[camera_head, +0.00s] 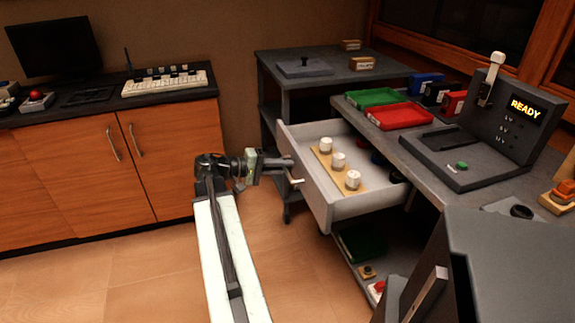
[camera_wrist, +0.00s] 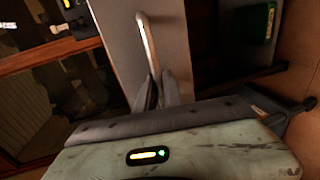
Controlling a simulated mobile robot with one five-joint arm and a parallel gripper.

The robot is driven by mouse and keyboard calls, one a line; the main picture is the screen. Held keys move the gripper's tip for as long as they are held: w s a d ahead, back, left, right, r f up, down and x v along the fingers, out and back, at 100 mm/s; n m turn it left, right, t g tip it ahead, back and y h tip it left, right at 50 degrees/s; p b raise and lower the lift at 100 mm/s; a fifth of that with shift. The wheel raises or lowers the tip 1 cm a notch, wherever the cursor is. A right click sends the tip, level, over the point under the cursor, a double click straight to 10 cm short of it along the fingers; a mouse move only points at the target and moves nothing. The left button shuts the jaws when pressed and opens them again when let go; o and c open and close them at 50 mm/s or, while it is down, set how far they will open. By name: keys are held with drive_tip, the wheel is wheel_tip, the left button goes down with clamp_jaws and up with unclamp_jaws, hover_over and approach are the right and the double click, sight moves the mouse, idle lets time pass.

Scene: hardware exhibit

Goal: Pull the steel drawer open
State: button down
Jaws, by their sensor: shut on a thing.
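The steel drawer (camera_head: 312,196) stands out from under the grey worktop in the head view, pulled well open. Inside it several white knobs sit on a wooden strip (camera_head: 327,162), with darker round items farther back. My gripper (camera_head: 293,174) is at the drawer's front, shut on its handle (camera_head: 296,180). In the wrist view the drawer front (camera_wrist: 125,40) is a pale panel with the bar handle (camera_wrist: 147,45) running down between my fingers (camera_wrist: 160,92). The fingertips partly hide the handle's near end.
The worktop holds a green tray (camera_head: 372,98), a red tray (camera_head: 398,115) and a console reading READY (camera_head: 490,130). A grey box (camera_head: 510,265) stands at the lower right. A lower shelf with a green item is under the drawer. Floor to the left (camera_head: 130,265) is clear.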

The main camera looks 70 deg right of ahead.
drive_tip(key=shift+d, duration=0.25)
drive_tip(key=c, duration=1.8)
unclamp_jaws()
drive_tip(key=shift+o, duration=0.2)
drive_tip(key=shift+s, duration=0.1)
drive_tip(key=p+v, duration=0.1)
drive_tip(key=v, duration=0.6)
drive_tip(key=shift+w+a+p, duration=0.25)
drive_tip(key=shift+w+p, duration=0.05)
drive_tip(key=shift+w, duration=0.05)
